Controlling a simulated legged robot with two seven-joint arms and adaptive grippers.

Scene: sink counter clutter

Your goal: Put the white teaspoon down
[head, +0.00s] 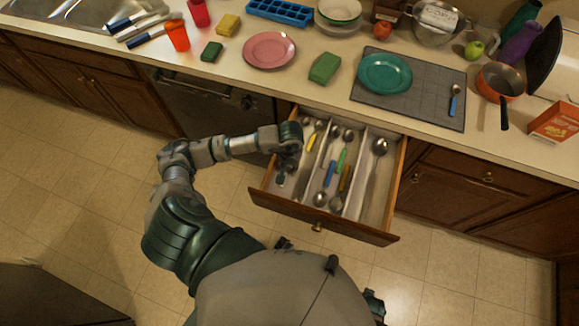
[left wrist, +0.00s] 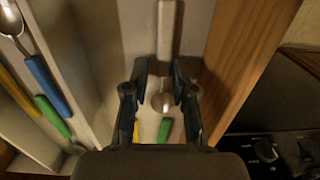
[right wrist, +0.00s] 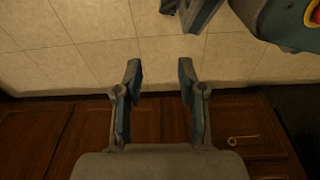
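The white teaspoon lies in the drawer's end compartment; its white handle (left wrist: 168,28) and metal bowl show in the left wrist view. My left gripper (left wrist: 159,72) is open, low inside that compartment, with a finger on each side of the teaspoon and gaps between. In the head view my left gripper (head: 282,168) reaches into the left side of the open drawer (head: 330,231), and I cannot make out the white teaspoon there. My right gripper (right wrist: 159,70) is open and empty, over the floor and cabinet fronts.
A yellow-handled spoon (head: 311,141) and a green handle (left wrist: 164,130) share the left compartment. Dividers separate several other spoons, with a blue-handled one (left wrist: 47,86) in the neighbouring compartment. The wooden drawer wall (left wrist: 245,60) is close beside my left gripper. Counter clutter stands behind.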

